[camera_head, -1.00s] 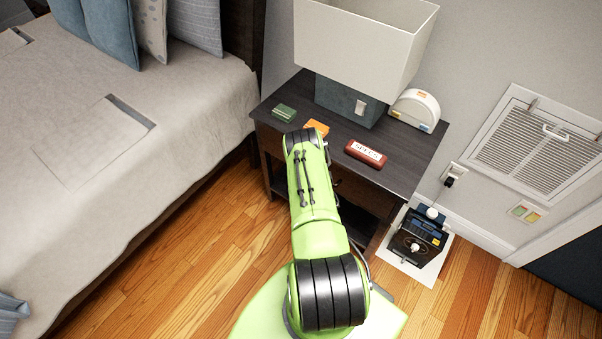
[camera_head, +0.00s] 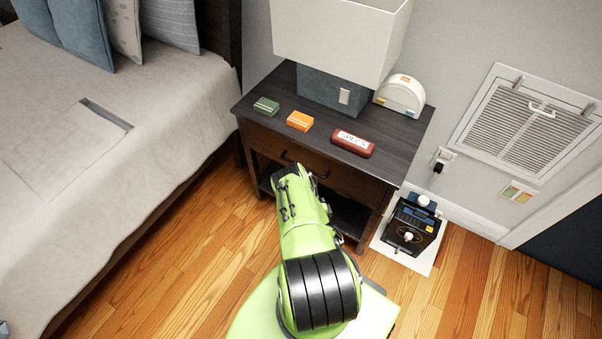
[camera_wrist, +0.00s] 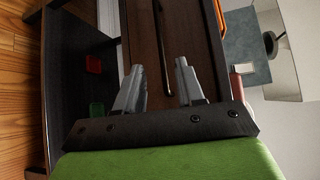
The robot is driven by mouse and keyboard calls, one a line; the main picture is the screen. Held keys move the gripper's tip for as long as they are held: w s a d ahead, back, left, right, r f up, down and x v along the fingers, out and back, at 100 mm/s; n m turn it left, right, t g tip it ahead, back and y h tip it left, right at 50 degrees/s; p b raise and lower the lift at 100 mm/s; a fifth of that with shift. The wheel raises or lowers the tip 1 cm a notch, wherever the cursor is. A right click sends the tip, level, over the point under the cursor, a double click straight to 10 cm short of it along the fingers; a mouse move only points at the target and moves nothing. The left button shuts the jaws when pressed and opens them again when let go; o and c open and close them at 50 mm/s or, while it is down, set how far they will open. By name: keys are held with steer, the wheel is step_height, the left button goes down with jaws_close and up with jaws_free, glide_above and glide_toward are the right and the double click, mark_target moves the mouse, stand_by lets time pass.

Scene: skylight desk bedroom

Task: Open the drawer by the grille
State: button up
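The drawer (camera_head: 345,177) is the dark brown front of the nightstand below its top, beside the wall with the grille (camera_head: 524,124). It looks shut. Its dark bar handle (camera_head: 300,166) is partly hidden by my arm in the head view. In the wrist view, turned on its side, the drawer front (camera_wrist: 197,40) fills the middle and the handle (camera_wrist: 162,45) runs lengthwise. My gripper (camera_wrist: 160,85) is open and empty. The handle lies ahead, roughly in line with the gap between the fingers, apparently not touching them. The fingertips are hidden in the head view.
On the nightstand top (camera_head: 400,150) are a green box (camera_head: 266,106), an orange box (camera_head: 299,121), a red case (camera_head: 353,143), a lamp (camera_head: 335,45) and a white rounded device (camera_head: 402,96). The bed (camera_head: 90,180) is left. A dark machine (camera_head: 411,229) stands on the floor right. Open floor lies in front.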

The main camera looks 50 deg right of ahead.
steer(key=b+x, duration=1.1)
steer(key=x, duration=0.1)
steer(key=shift+w+d+f+b, duration=0.15)
steer(key=shift+w+d+b, duration=0.1)
steer(key=shift+b, duration=0.15)
steer(key=shift+c, duration=0.2)
jaws_close()
